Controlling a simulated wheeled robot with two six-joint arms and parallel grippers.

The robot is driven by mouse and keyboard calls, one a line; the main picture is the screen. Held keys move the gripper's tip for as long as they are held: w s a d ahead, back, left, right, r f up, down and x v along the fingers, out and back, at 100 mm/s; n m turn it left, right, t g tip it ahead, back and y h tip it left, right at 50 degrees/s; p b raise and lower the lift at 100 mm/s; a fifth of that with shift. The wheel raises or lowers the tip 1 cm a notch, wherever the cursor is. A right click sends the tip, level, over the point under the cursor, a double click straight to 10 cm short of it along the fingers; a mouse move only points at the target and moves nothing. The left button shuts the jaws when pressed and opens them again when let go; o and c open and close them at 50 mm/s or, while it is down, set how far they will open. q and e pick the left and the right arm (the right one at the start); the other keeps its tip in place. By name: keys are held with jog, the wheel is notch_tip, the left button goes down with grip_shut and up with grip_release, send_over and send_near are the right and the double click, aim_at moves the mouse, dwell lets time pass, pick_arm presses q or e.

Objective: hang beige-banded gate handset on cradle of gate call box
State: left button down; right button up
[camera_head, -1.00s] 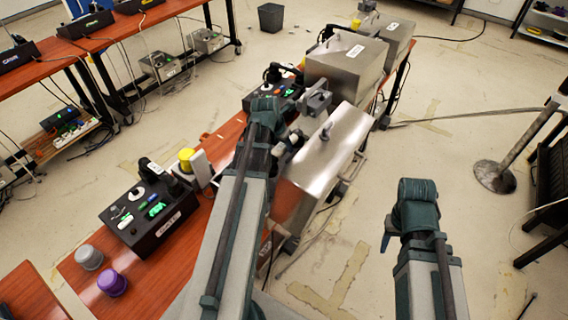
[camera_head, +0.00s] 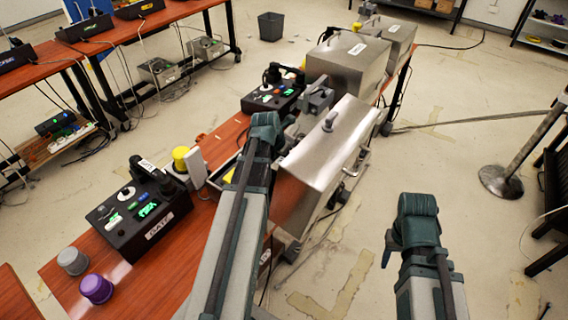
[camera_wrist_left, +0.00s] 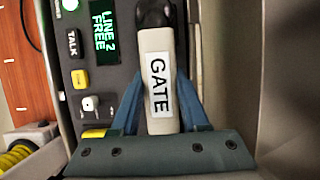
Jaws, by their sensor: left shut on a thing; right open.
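In the left wrist view the gate handset (camera_wrist_left: 157,75) has a pale beige handle with a GATE label and a black end. My left gripper (camera_wrist_left: 158,118) is shut on it. Behind it is a dark panel (camera_wrist_left: 93,100) with a TALK button and a green display. Whether the handset touches a cradle cannot be told. In the head view a black call box (camera_head: 146,236) labelled GATE, with a dark handset (camera_head: 140,170), stands front left on the table. My left arm covers its own fingers and the handset there. My right gripper (camera_head: 388,250) is open, away from the table at the right.
A steel box (camera_head: 325,150) stands right of my left arm, with more steel boxes (camera_head: 348,62) behind. Another black call box (camera_head: 270,97) stands farther back. Grey (camera_head: 73,261) and purple (camera_head: 97,288) knobs and a yellow-capped part (camera_head: 184,158) are on the table (camera_head: 205,215).

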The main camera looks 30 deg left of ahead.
pick_arm(q)
jog(key=shift+r, duration=0.1)
jog(key=shift+c, duration=2)
grip_release()
jog(key=shift+p+v, duration=0.75)
jog(key=shift+v, duration=0.05)
jog(key=p+v, duration=0.9)
jog(key=v, duration=0.1)
jog(key=shift+r+p, duration=0.25)
jog(key=shift+p, duration=0.1)
jog(key=shift+s, duration=0.1)
